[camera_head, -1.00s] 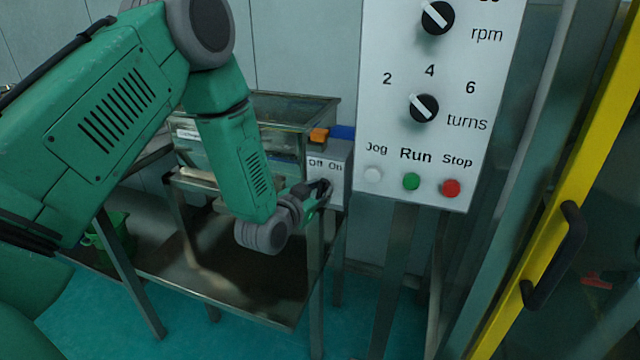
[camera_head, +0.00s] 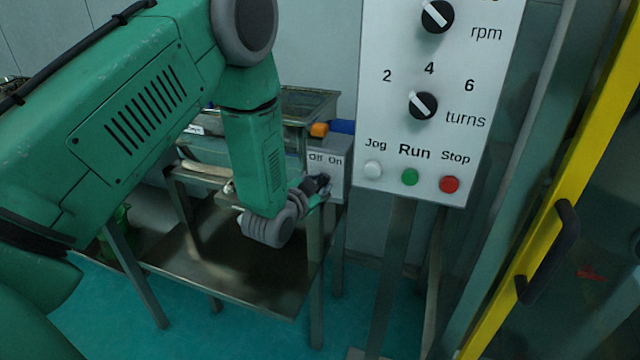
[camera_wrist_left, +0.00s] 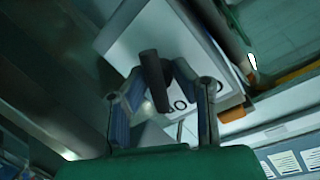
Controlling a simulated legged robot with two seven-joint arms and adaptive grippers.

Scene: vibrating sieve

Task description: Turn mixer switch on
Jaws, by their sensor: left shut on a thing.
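The mixer switch box is a grey box marked "Off" and "On" (camera_head: 335,172) on the sieve frame, just left of the control panel's lower edge in the head view. Its black switch knob (camera_wrist_left: 153,78) shows in the left wrist view, sticking out from the pale box face (camera_wrist_left: 140,45). My left gripper (camera_head: 320,186) is at the front of the box, below the labels. In the wrist view its two fingers (camera_wrist_left: 160,100) are shut on the knob from both sides. In the head view the gripper mostly hides the knob. My right gripper is not in view.
A white control panel (camera_head: 385,140) with rpm and turns knobs and Jog, Run and Stop buttons stands close to the right. A steel table (camera_head: 255,285) lies below my arm. A yellow frame with a black handle (camera_head: 550,255) is at the far right.

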